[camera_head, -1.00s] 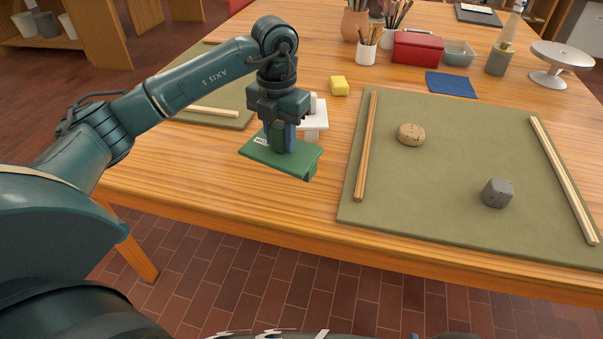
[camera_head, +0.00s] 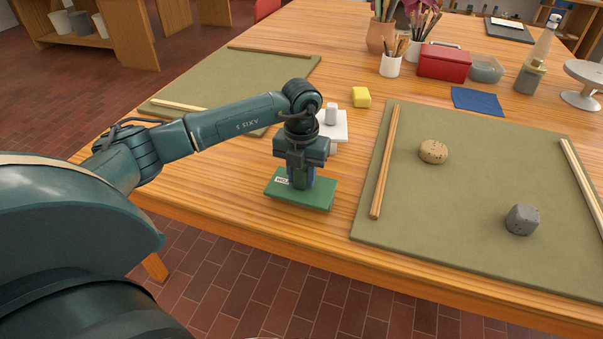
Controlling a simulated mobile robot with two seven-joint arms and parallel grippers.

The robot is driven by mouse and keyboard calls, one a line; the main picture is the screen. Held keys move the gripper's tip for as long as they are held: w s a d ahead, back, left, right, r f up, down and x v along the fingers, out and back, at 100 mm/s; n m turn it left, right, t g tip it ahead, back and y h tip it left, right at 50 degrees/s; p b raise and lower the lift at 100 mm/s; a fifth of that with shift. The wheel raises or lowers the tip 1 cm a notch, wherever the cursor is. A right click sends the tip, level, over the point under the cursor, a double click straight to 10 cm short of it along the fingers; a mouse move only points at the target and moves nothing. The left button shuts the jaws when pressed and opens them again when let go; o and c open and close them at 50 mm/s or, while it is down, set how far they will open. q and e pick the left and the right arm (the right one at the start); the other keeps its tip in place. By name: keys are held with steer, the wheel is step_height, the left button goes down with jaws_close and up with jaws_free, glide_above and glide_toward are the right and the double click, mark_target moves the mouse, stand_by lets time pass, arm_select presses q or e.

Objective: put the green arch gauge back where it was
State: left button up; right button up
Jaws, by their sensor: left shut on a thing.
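The green arch gauge (camera_head: 316,197) is a flat-topped green piece with a small white label on its left. It is at the near part of the wooden table, left of the right-hand olive mat. My left gripper (camera_head: 301,183) points down and is shut on the gauge from above. The gripper hides part of the gauge's top. I cannot tell whether its underside touches the table. My right gripper is not in view.
A white block stand (camera_head: 335,130) is just behind the gripper. The right mat (camera_head: 450,215) holds wooden strips (camera_head: 385,165), a cork-like disc (camera_head: 433,152) and a grey block (camera_head: 522,219). A yellow block (camera_head: 361,97) lies farther back. Bare table (camera_head: 215,185) lies left of the gauge.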

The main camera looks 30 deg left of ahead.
arm_select(q)
steer(key=o, duration=0.5)
steer(key=shift+f, duration=0.15)
steer(key=o, duration=0.5)
